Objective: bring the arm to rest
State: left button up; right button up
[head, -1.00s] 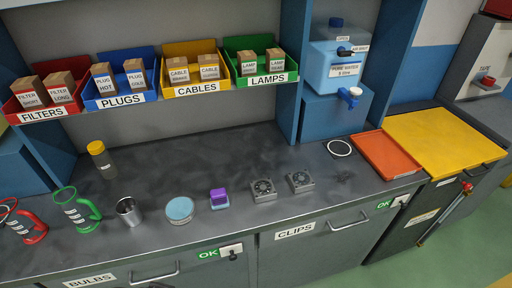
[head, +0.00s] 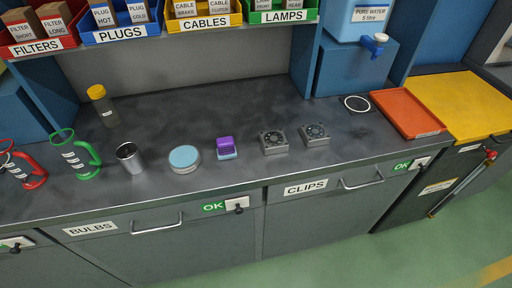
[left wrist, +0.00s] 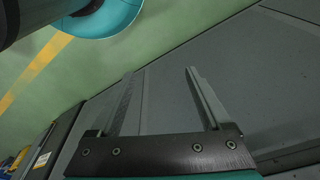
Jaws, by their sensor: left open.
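My left gripper (left wrist: 160,98) shows in the left wrist view with its two fingers spread apart and nothing between them. It faces the grey cabinet fronts (left wrist: 255,65), with the green floor (left wrist: 120,65) beyond. Neither of my grippers shows in the head view. My right gripper is in no view.
The dark worktop (head: 240,110) carries a red-handled holder (head: 22,165), a green-handled holder (head: 77,155), a metal cup (head: 130,158), a blue round tin (head: 184,159), a purple block (head: 225,147) and two fan units (head: 274,142). An orange tray (head: 408,113) lies right. Drawer handles (head: 157,225) stick out.

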pick_arm(q)
jog(key=s+a+f+g+b, duration=0.1)
jog(key=s+f+b, duration=0.3)
jog(key=s+f, duration=0.8)
notch_tip(320, 180, down, 3)
jog(key=shift+s+a+f+b, duration=0.1)
jog(key=shift+s+a+b, duration=0.25)
jog(key=shift+a, duration=0.3)
